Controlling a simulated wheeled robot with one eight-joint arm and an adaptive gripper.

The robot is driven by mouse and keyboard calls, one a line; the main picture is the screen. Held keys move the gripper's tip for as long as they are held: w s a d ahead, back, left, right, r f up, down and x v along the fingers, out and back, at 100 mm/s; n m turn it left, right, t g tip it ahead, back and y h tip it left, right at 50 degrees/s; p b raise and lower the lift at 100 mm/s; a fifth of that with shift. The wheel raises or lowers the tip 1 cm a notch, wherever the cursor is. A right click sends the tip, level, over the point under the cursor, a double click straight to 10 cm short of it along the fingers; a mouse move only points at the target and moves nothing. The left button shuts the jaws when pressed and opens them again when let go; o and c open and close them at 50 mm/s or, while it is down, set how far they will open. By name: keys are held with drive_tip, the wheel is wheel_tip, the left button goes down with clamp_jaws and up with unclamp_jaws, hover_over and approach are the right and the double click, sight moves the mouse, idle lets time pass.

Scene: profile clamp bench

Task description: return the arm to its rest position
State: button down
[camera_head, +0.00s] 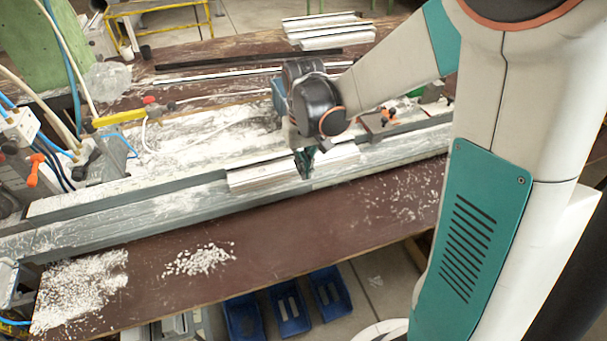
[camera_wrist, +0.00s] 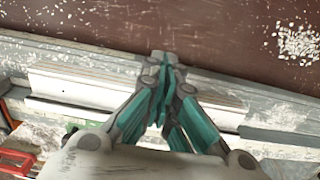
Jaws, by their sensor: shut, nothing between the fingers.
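My gripper (camera_head: 305,163) is at the end of my arm, low over the clamp bench's long grey rail in the head view. In the wrist view my gripper (camera_wrist: 168,75) shows its teal fingers drawn together, with nothing between them. A white profile (camera_head: 268,177) lies along the rail, and my fingers stand in front of part of it. The profile also shows in the wrist view (camera_wrist: 90,88), running to both sides behind the fingers. I cannot tell whether the fingertips touch it. My arm reaches in from the right.
The brown bench top (camera_head: 330,215) in front of the rail is bare except for white chips (camera_head: 198,260). Hoses and a yellow-handled fixture (camera_head: 120,117) stand at the left. More white profiles (camera_head: 325,30) lie at the back. Blue bins (camera_head: 288,312) sit below the front edge.

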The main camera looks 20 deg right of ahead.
drive_tip(key=s+r+t+b, duration=0.1)
drive_tip(key=s+r+t, duration=0.2)
drive_tip(key=s+r, duration=0.2)
drive_tip(key=s+r+t+b, duration=0.1)
drive_tip(key=s+r+t, duration=0.3)
drive_tip(key=s, duration=0.6)
wheel_tip(320, 180, up, 2)
drive_tip(key=shift+s+d+r, duration=0.2)
drive_tip(key=shift+s+r, duration=0.05)
drive_tip(key=shift+s, duration=0.1)
